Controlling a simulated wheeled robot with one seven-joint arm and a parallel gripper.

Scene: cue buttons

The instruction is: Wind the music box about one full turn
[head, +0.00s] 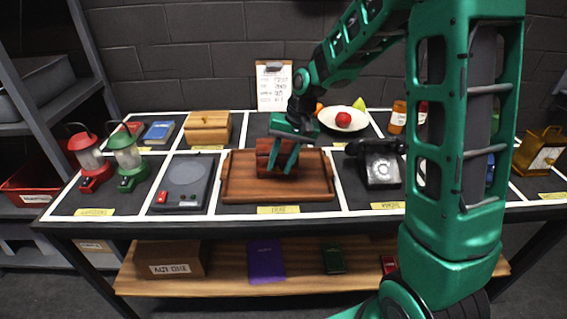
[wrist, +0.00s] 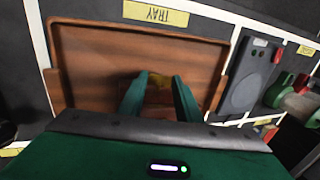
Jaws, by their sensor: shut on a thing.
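The music box (head: 263,160) looks like a small reddish-brown wooden box. It sits in the wooden tray (head: 235,185) at the middle of the table in the head view. My gripper (head: 283,164) reaches down over the box from above, its green fingers covering part of it. In the wrist view my gripper (wrist: 159,82) has its fingers on either side of a small brass-coloured part, which appears to be the winding key (wrist: 159,92). It is shut on this part. The rest of the box is mostly hidden behind the fingers and the gripper body.
A grey device with a red button (head: 187,183) is left of the tray, and a black telephone (head: 380,165) is right. Behind are a wooden box (head: 208,128) and a fruit plate (head: 333,122). Red and green lanterns (head: 128,158) stand at the left. The tray's left part is bare.

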